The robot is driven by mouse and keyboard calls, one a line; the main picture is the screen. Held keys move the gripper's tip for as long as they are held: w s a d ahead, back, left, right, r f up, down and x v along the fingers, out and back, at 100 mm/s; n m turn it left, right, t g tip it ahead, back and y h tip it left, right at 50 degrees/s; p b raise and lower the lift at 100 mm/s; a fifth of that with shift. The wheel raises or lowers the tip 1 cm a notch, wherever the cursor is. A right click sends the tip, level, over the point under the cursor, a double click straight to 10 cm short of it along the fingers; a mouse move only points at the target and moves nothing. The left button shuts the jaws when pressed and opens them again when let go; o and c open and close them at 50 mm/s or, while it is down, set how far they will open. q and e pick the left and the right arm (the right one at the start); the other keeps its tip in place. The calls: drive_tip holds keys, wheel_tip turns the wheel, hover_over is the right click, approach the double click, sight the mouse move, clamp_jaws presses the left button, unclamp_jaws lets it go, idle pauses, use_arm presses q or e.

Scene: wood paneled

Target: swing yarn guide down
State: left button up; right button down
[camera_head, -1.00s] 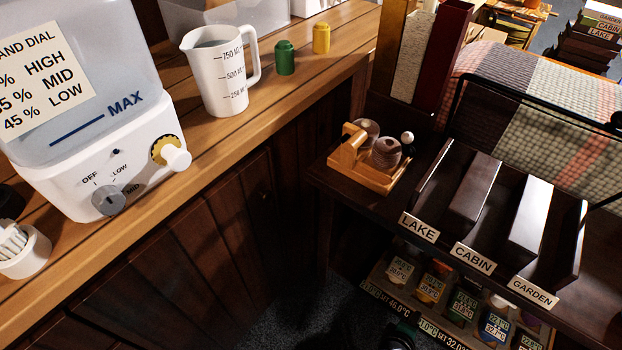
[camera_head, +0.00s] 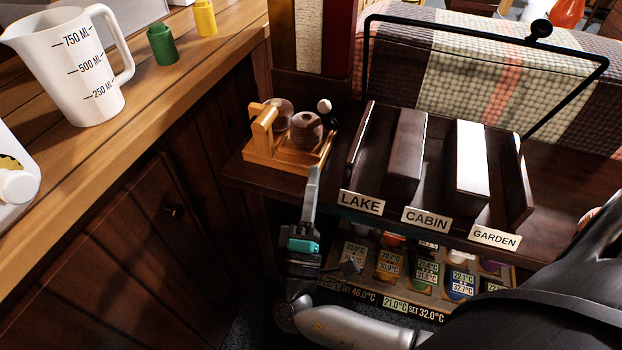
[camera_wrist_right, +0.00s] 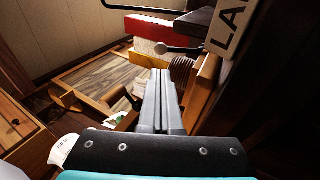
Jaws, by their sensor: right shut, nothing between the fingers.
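A small wooden yarn winder (camera_head: 287,158) stands at the left end of the dark shelf. It has a wooden upright (camera_head: 263,130), a brown ribbed spool (camera_head: 306,130) and a white ball knob (camera_head: 324,106) at its back right. In the right wrist view the white knob (camera_wrist_right: 161,48) sits on a dark rod beyond my fingers. The knob and rod look like the yarn guide. My right gripper (camera_head: 314,172) is shut and empty, its tips at the winder's front right corner. I cannot tell whether they touch it. My left gripper is not in view.
Dark upright dividers stand right of the winder above LAKE (camera_head: 361,203), CABIN (camera_head: 427,220) and GARDEN (camera_head: 494,237) labels. Labelled jars sit below. A black wire frame (camera_head: 482,27) rises before the checked blanket. A wooden counter with a white measuring jug (camera_head: 75,70) is at left.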

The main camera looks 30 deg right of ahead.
sight(327, 116)
drive_tip(key=x, duration=0.9)
drive_tip(key=shift+w+d+r, duration=0.15)
drive_tip(key=shift+w, duration=0.1)
drive_tip(key=shift+w+d+r, duration=0.15)
drive_tip(key=shift+w+d, duration=0.1)
drive_tip(key=shift+w, duration=0.05)
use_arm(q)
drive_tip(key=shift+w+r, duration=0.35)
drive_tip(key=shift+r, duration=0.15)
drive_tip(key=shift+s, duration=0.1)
use_arm(e)
drive_tip(key=shift+r, duration=0.1)
